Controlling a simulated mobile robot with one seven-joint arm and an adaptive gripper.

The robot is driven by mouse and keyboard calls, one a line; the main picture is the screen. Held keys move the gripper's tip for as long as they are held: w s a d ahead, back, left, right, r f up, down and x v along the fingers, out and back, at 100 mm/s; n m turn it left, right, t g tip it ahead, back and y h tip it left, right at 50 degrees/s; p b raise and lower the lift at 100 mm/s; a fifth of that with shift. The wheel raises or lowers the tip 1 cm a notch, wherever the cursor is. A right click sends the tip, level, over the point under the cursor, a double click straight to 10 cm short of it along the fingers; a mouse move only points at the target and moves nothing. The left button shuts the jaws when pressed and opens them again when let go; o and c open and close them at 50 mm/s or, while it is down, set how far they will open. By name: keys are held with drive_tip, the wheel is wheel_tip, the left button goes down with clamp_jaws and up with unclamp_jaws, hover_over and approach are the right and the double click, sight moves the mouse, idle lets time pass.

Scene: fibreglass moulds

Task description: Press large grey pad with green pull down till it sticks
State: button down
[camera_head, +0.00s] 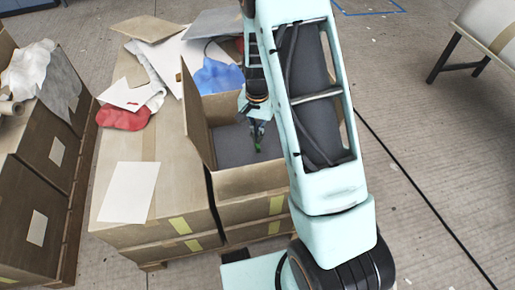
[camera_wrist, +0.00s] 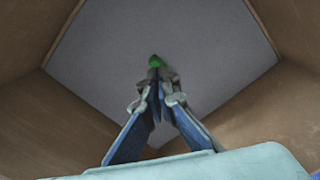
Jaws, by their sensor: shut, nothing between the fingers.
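The large grey pad (camera_head: 232,146) lies flat inside an open cardboard box (camera_head: 248,181). In the wrist view the grey pad (camera_wrist: 205,40) fills the space between the box walls. My gripper (camera_head: 257,140) reaches down into the box, over the pad. In the wrist view my gripper (camera_wrist: 160,76) is shut and points at the pad. A small green piece (camera_wrist: 155,61) shows at the fingertips, probably the green pull. The fingertips look at or very near the pad; I cannot tell whether they touch it. My arm hides the right side of the box.
The box's tall left flap (camera_head: 197,115) stands up beside my gripper. A closed carton (camera_head: 170,200) with a white sheet (camera_head: 129,192) is to the left. Blue cloth (camera_head: 217,76), red cloth (camera_head: 122,118) and loose boards lie behind.

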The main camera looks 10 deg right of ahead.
drive_tip(key=shift+f+b, duration=0.7)
drive_tip(key=shift+f, duration=0.35)
idle(0.7)
drive_tip(key=shift+r, duration=0.1)
idle(0.3)
drive_tip(key=shift+r+p, duration=2.7)
drive_tip(key=shift+r, duration=0.8)
